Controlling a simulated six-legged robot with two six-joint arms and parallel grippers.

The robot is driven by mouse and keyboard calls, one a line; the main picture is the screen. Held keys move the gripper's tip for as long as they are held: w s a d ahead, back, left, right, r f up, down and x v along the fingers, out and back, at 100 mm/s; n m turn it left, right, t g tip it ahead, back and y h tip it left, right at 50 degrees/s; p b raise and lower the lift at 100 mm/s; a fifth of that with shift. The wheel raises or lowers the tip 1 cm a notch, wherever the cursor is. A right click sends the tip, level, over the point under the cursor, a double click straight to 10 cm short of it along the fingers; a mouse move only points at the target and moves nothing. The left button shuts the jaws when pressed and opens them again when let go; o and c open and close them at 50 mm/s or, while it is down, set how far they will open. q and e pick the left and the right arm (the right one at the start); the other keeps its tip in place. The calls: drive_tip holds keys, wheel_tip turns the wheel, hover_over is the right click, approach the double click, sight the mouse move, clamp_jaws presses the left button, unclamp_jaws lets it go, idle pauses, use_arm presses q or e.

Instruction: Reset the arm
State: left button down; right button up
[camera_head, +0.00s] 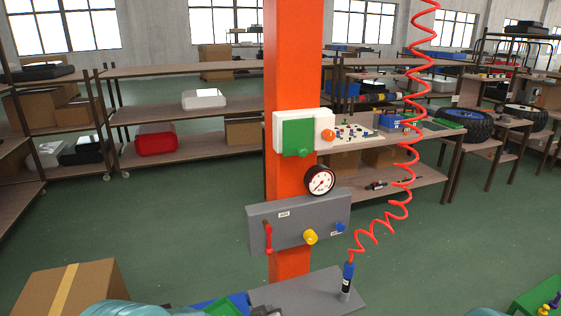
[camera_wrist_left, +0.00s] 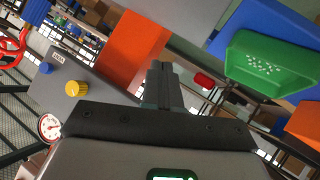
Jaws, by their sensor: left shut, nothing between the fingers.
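My left gripper (camera_wrist_left: 162,72) shows in the left wrist view with its two grey fingers together and nothing between them. In the head view only a rounded teal part of my left arm (camera_head: 125,309) shows at the bottom left, and the fingers are not seen. A small teal part (camera_head: 487,312) at the bottom right seems to be my right arm; its gripper is out of view. The left fingers appear apart from the orange column (camera_wrist_left: 138,42) and the green tray (camera_wrist_left: 268,66) in the wrist view.
The orange column (camera_head: 292,80) carries a grey panel (camera_head: 270,232) with knobs, and a gauge (camera_head: 320,181). A red coiled hose (camera_head: 404,170) hangs to a blue-black tool (camera_head: 347,281) on a grey shelf (camera_head: 300,297). A cardboard box (camera_head: 45,290) is at the lower left.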

use_arm(q)
drive_tip(key=s+a+f+g, duration=0.5)
drive_tip(key=s+a+f, duration=0.55)
drive_tip(key=f, duration=0.35)
drive_tip(key=s+f+g+h, duration=0.1)
drive_tip(key=s+g, duration=0.2)
drive_tip(key=s, duration=0.7)
drive_tip(key=s+d+f+m+g+h, duration=0.1)
drive_tip(key=s+f+g, duration=0.1)
drive_tip(key=s, duration=0.9)
drive_tip(key=shift+d+f+m+g, duration=0.15)
drive_tip(key=shift+f+m+g, duration=0.15)
drive_tip(key=shift+g, duration=0.3)
drive_tip(key=shift+w, duration=0.1)
